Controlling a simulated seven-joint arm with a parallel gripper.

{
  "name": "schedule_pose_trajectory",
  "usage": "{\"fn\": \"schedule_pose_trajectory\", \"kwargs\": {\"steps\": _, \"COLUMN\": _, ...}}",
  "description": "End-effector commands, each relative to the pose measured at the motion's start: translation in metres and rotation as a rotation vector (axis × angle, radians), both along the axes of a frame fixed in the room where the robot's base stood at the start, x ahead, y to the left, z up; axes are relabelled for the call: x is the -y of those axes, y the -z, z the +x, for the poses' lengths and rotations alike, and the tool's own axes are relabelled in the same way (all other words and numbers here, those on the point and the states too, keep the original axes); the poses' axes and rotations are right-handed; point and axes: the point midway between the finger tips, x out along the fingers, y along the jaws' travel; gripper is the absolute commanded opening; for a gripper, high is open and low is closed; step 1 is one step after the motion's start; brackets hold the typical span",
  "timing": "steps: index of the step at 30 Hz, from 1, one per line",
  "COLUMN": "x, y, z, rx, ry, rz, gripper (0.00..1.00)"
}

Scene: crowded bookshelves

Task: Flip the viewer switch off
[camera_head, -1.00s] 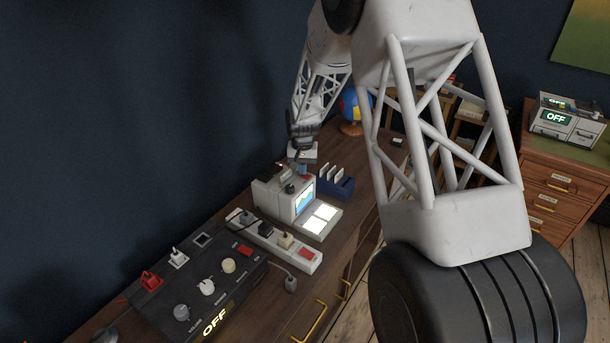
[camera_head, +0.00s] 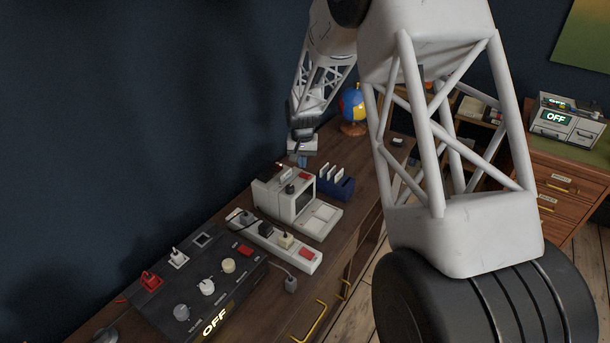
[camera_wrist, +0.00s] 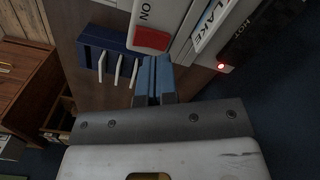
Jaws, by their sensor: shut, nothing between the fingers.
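The viewer (camera_head: 287,199) is a white-grey device on the desk with a small screen and a flat pad in front. In the wrist view the red switch (camera_wrist: 152,39) lies beside the letters "ON", just beyond my fingertips. My gripper (camera_wrist: 154,75) has blue fingers held together with nothing between them. In the head view my gripper (camera_head: 302,161) is just above and behind the viewer's top, apparently clear of the switch.
A blue rack (camera_head: 335,187) with several white slides stands right beside the viewer. A power strip (camera_head: 274,241) with plugs and a black control panel (camera_head: 195,290) reading "OFF" lie in front. A globe (camera_head: 353,108) stands farther back on the desk.

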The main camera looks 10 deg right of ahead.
Motion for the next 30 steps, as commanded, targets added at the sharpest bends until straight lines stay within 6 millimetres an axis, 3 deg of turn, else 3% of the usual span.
{"fn": "schedule_pose_trajectory", "kwargs": {"steps": 18, "x": 0.000, "y": -0.034, "z": 0.000, "rx": 0.001, "ry": 0.000, "rz": 0.000, "gripper": 0.00}}
{"fn": "schedule_pose_trajectory", "kwargs": {"steps": 30, "x": 0.000, "y": -0.038, "z": 0.000, "rx": 0.000, "ry": 0.000, "rz": 0.000, "gripper": 0.00}}
